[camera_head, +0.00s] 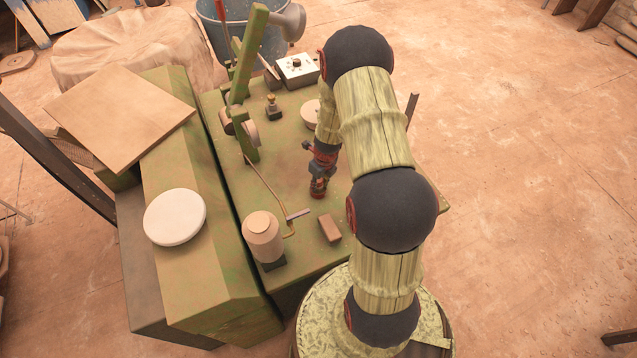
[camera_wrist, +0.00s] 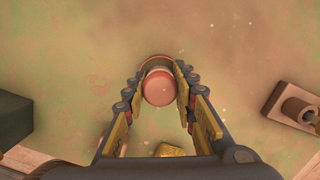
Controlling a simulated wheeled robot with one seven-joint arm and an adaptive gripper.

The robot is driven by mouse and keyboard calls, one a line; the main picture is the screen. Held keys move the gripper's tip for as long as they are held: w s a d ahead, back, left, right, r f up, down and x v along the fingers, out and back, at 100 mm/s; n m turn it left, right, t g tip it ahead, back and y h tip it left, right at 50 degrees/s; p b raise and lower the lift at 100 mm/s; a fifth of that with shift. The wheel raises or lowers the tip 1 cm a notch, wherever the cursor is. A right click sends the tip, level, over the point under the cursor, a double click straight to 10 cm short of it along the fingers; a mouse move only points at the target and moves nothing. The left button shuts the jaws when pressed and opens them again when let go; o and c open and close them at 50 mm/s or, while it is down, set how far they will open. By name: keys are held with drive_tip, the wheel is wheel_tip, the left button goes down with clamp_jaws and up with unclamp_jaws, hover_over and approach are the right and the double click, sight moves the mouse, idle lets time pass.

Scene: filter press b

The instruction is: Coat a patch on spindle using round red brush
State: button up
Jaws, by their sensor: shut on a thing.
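My gripper (camera_head: 319,188) points down over the green table of the press and is shut on a round reddish thing at its fingertips. In the wrist view my gripper (camera_wrist: 160,92) has its fingers on both sides of this round red brush (camera_wrist: 158,88), seen end-on. Its bristles and lower end are hidden, and I cannot tell whether it touches the table. A pale round wheel (camera_head: 250,133) sits on an axle at the green upright to the left of my gripper. I cannot tell for sure which part is the spindle.
A tan canister (camera_head: 263,236) with a bent wire and a brown block (camera_head: 330,228) stand at the near side. A white dial box (camera_head: 297,70) and a small fitting (camera_head: 273,108) are farther back. The green tabletop (camera_head: 290,160) left of my gripper is clear.

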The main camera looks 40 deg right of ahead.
drive_tip(key=shift+s, duration=0.1)
wheel_tip(320, 180, up, 7)
drive_tip(key=p, duration=0.7)
idle(0.8)
